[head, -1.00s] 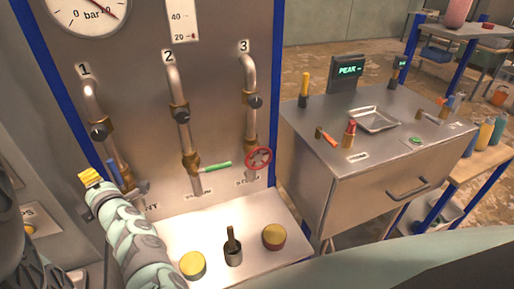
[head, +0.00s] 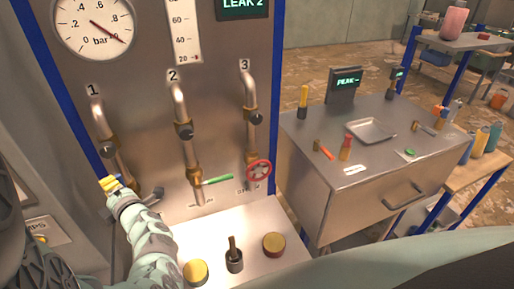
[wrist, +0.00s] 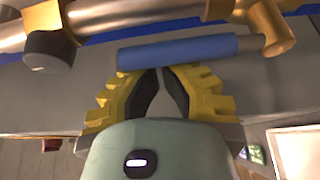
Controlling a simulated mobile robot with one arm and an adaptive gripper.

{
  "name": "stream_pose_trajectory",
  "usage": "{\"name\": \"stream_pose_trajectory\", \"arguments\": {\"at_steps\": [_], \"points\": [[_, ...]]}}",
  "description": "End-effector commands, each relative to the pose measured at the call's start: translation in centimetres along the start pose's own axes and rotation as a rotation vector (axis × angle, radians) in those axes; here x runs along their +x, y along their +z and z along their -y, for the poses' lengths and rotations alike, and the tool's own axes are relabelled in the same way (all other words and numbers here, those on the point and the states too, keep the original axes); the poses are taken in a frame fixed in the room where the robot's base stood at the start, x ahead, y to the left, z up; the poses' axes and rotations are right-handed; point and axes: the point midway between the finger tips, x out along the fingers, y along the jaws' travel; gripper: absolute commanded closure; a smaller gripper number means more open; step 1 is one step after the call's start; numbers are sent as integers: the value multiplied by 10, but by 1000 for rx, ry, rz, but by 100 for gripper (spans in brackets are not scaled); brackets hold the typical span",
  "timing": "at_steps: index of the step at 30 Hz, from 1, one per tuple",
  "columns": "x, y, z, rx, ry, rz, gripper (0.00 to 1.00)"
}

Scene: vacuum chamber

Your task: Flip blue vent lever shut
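The blue vent lever (wrist: 178,51) is a blue sleeve on a brass pivot, lying roughly crosswise in the wrist view under the pipe of line 1. My gripper (wrist: 161,72) has yellow ribbed fingers with black pads. The fingers are drawn together at the tips, with nothing seen between them. The tips are right at the blue sleeve; I cannot tell whether they touch it. In the head view my gripper (head: 108,184) is at the lower left of the panel, beside pipe 1, and hides most of the lever.
A green lever (head: 217,180) on pipe 2 and a red handwheel (head: 258,170) on pipe 3 are to the right. Below is a ledge with yellow (head: 195,272) and brown (head: 273,244) knobs and a dark toggle (head: 234,256). A metal cabinet (head: 350,205) stands right.

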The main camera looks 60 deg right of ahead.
Motion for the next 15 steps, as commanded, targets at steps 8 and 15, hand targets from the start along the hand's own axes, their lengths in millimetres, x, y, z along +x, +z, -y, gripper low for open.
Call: {"name": "stream_pose_trajectory", "arguments": {"at_steps": [8,15], "points": [[-1,2,1,0,0,4,100],[-2,2,4,15,6,2,100]]}}
